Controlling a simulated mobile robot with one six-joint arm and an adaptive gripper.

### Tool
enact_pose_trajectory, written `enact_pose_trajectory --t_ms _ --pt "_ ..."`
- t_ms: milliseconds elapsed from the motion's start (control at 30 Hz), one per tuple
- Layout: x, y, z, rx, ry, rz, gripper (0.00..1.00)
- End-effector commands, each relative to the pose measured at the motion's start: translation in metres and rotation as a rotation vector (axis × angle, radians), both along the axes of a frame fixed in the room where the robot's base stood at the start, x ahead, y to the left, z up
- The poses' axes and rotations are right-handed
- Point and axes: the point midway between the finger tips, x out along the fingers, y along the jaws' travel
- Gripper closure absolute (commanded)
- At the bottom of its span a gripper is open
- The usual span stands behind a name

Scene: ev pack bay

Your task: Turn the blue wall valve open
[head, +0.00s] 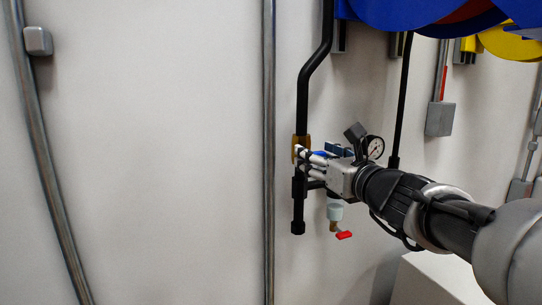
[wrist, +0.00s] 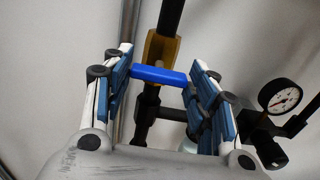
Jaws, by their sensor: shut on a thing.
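The blue valve handle (wrist: 158,75) lies across the dark vertical pipe in the wrist view, in front of the brass valve body (wrist: 163,48). My gripper (wrist: 162,68) is shut on the handle, with one finger at each end of it. In the head view my gripper (head: 308,160) is at the wall pipe, just beside the brass valve body (head: 296,150). The fingers hide most of the handle there.
A pressure gauge (head: 375,147) is close to my gripper, and also shows in the wrist view (wrist: 284,98). A small red lever (head: 343,235) hangs below. A grey conduit (head: 269,150) runs up the wall to the left. Blue and yellow reels (head: 415,14) hang above.

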Motion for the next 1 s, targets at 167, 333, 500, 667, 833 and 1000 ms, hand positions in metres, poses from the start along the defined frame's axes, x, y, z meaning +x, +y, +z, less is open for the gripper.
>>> enact_pose_trajectory --t_ms 167,333,500,667,833,1000 --pt "-0.0003 -0.0002 0.0008 0.000 -0.002 -0.001 0.71" --pt "-0.0003 -0.0002 0.0003 -0.021 -0.010 -0.001 0.71" --pt "-0.0005 0.0002 -0.0010 -0.084 -0.032 -0.001 0.71" --pt "-0.0006 0.0008 -0.0024 -0.192 -0.068 -0.001 0.71" --pt "-0.0010 0.0017 -0.0032 -0.339 -0.116 -0.001 0.71" --pt "-0.0013 0.0022 -0.0032 -0.494 -0.167 -0.001 0.71"
